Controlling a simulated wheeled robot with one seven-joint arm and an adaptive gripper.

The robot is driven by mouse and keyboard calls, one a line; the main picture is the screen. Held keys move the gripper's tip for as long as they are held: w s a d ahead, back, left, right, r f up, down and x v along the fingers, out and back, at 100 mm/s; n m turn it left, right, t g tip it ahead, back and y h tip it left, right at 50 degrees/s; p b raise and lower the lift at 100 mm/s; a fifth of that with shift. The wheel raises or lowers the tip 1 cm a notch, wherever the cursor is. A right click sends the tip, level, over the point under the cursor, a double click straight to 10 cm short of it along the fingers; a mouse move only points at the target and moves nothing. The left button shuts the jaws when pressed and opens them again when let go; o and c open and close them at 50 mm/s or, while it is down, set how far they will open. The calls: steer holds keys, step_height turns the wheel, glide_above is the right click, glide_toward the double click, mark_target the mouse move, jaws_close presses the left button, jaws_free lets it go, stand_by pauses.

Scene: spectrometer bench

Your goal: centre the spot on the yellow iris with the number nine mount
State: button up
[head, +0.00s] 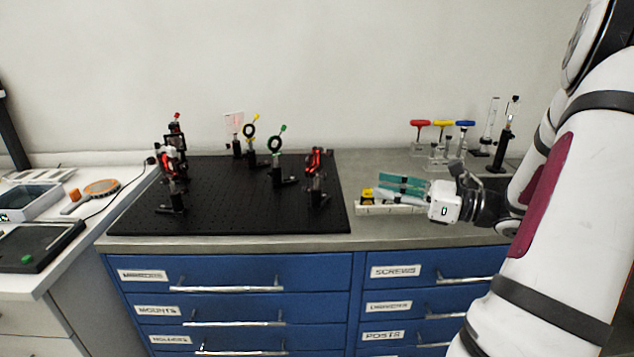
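The yellow iris (249,130) stands upright on a post near the back of the black breadboard (225,220). Several dark mounts with red parts stand on the board: one at the right (316,165), and a cluster at the left edge (170,165). No number is readable on any mount, so I cannot tell which is number nine. A pale card (234,122) with a faint pinkish tint stands behind the yellow iris; no clear spot shows on the iris. My gripper (378,190), with teal fingers, is right of the board over the bench; its finger gap is unclear.
A green iris (274,143) stands in front of the yellow one. A small yellow item (367,194) and a white block (390,209) lie by my fingertips. Red, yellow and blue T-handle drivers (443,124) stand at the back right. The board's front middle is clear.

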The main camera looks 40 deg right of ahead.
mark_target(325, 176)
steer(key=b+x, duration=0.1)
steer(key=x, duration=1.2)
steer(key=shift+w+a, duration=0.1)
steer(key=shift+a, duration=0.05)
jaws_close()
